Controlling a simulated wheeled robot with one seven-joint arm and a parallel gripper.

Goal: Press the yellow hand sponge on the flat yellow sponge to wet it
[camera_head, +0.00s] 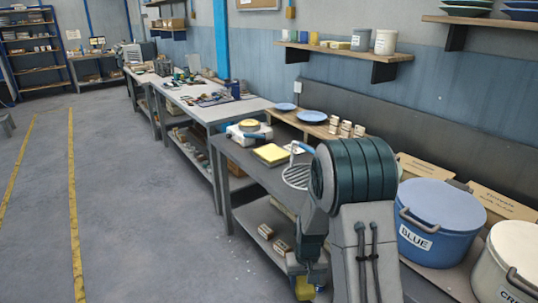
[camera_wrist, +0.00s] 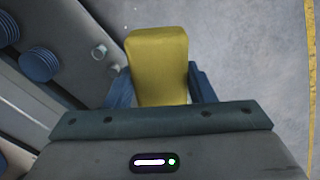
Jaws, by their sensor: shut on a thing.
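In the wrist view a yellow hand sponge (camera_wrist: 158,62) is held between the two blue fingers of my gripper (camera_wrist: 160,86). In the head view the hand sponge (camera_head: 305,288) shows low at the bottom edge, below my arm, beside the front of the bench and over the floor. My gripper is mostly hidden there by my arm. The flat yellow sponge (camera_head: 271,154) lies on the dark bench top, beyond my arm and well apart from the hand sponge.
A white and blue device with a round yellow top (camera_head: 249,127) stands behind the flat sponge. A wire rack (camera_head: 297,176) lies close to my arm. A blue pot (camera_head: 440,215) and a cream pot (camera_head: 515,260) stand at right. The floor at left is clear.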

